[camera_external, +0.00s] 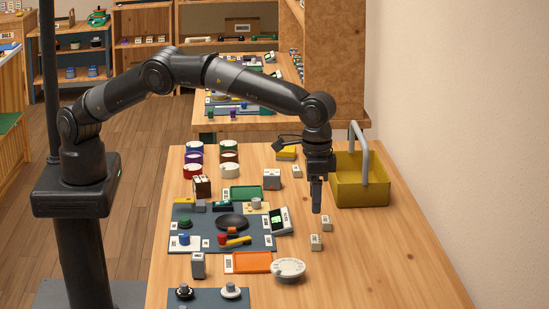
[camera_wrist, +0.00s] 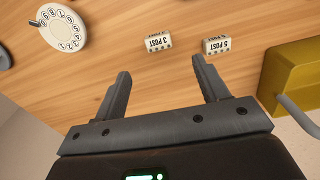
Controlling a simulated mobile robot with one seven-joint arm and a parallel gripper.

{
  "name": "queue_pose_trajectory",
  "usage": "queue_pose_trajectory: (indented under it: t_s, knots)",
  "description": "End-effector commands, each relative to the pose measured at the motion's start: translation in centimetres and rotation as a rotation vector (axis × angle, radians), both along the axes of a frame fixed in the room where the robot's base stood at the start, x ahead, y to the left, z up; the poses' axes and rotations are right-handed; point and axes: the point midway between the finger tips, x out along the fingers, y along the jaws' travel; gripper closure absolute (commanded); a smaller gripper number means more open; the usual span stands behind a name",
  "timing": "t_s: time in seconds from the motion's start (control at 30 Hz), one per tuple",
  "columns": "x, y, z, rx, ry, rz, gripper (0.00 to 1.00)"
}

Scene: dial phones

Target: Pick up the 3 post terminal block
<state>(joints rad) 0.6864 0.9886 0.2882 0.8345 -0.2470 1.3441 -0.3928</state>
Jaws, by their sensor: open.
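The 3 post terminal block (camera_wrist: 159,43) is a small white block with a "3 POST" label, reading upside down in the wrist view. In the external view, the block nearer the white dial (camera_external: 316,242) appears to be the same one. My gripper (camera_external: 316,208) is open and empty, pointing down above the table. In the wrist view, the block lies beyond the gap between the two fingers of my gripper (camera_wrist: 162,78), apart from both.
A similar 5 post block (camera_wrist: 216,46) lies close by. A white rotary dial (camera_external: 290,269) sits nearer the camera; a yellow basket (camera_external: 360,191) with a grey handle stands behind my gripper. Trays and parts crowd the table's left. The right side of the table (camera_external: 390,260) is clear.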

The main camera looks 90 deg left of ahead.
Motion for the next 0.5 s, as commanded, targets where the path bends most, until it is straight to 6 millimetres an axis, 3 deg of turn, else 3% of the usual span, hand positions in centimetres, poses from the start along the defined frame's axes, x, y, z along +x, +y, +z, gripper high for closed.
queue_pose_trajectory:
  t_s: [0.5]
  knots:
    - [0.0,-0.1,-6.0,0.002,0.001,-0.001,0.33]
